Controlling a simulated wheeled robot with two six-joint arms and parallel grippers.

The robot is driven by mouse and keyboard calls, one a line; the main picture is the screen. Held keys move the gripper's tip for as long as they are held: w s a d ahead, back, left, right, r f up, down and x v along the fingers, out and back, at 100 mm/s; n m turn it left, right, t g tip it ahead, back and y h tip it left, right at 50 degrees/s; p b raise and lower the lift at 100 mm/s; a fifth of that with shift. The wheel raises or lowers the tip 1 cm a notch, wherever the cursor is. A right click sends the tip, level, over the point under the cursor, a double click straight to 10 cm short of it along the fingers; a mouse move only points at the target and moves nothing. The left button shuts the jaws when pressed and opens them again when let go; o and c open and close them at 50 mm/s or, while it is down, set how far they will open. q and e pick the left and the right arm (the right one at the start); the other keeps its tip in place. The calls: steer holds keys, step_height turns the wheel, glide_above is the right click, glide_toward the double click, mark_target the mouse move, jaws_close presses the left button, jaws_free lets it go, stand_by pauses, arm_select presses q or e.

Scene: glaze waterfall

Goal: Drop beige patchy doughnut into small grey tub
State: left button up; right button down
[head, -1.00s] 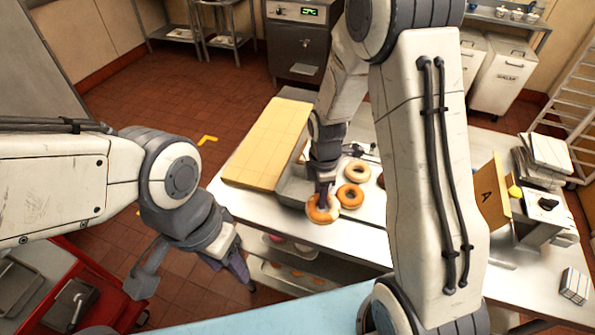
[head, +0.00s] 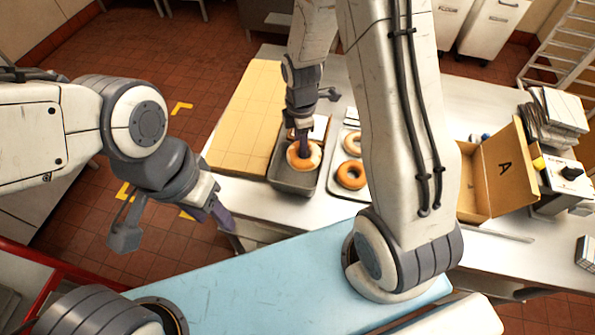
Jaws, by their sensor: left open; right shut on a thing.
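The beige patchy doughnut (head: 298,163), brown with a pale patch, is gripped at its ring by my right gripper (head: 305,150). The doughnut is over the small grey tub (head: 292,187), with the tub's front wall showing below it. I cannot tell whether it touches the tub's floor. A pale and brown item shows behind it at the tub's far end, partly hidden. My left gripper (head: 222,215) is open and empty, off the near left corner of the white table.
A tray (head: 341,187) right of the tub holds a brown ring doughnut (head: 350,175) and a pale one (head: 352,143). A tan board (head: 245,115) lies left of the tub. An open cardboard box (head: 478,180) stands further right.

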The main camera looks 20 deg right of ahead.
step_height(320, 180, down, 2)
steer(key=shift+f+b, duration=0.2)
steer(key=shift+b, duration=0.4)
arm_select(q)
step_height(320, 180, down, 2)
arm_select(e)
steer(key=shift+a, duration=0.1)
steer(key=shift+r, duration=0.1)
arm_select(q)
steer(key=shift+s, duration=0.1)
arm_select(e)
steer(key=shift+c, duration=2.1)
jaws_free()
step_height(320, 180, up, 10)
steer(key=shift+r+b, duration=0.25)
steer(key=shift+b, duration=0.55)
arm_select(q)
steer(key=shift+f, duration=0.8)
